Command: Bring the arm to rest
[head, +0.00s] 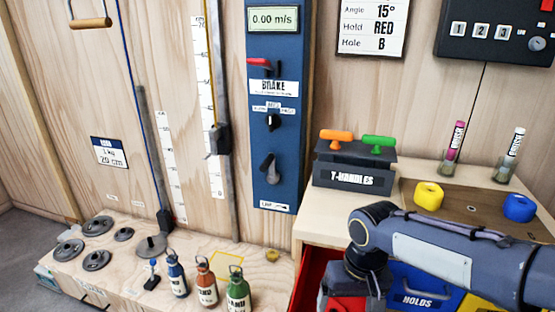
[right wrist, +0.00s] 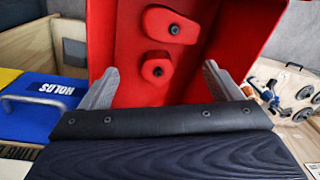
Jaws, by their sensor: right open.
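My right arm (head: 430,245) reaches in from the right in the head view, bent down over the open red drawer (head: 311,276). In the right wrist view my right gripper (right wrist: 163,85) has its two grey fingers spread wide apart with nothing between them touching either one. In the head view the fingertips are hidden behind my arm. My left gripper is not in view.
A blue HOLDS drawer front (head: 410,285) with a handle is beside the red drawer. On the cabinet top stand a T-handles rack (head: 352,180), a yellow hold (head: 428,196) and a blue hold (head: 519,208). Bottles (head: 207,285) and weight discs (head: 97,260) occupy the low wooden bench.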

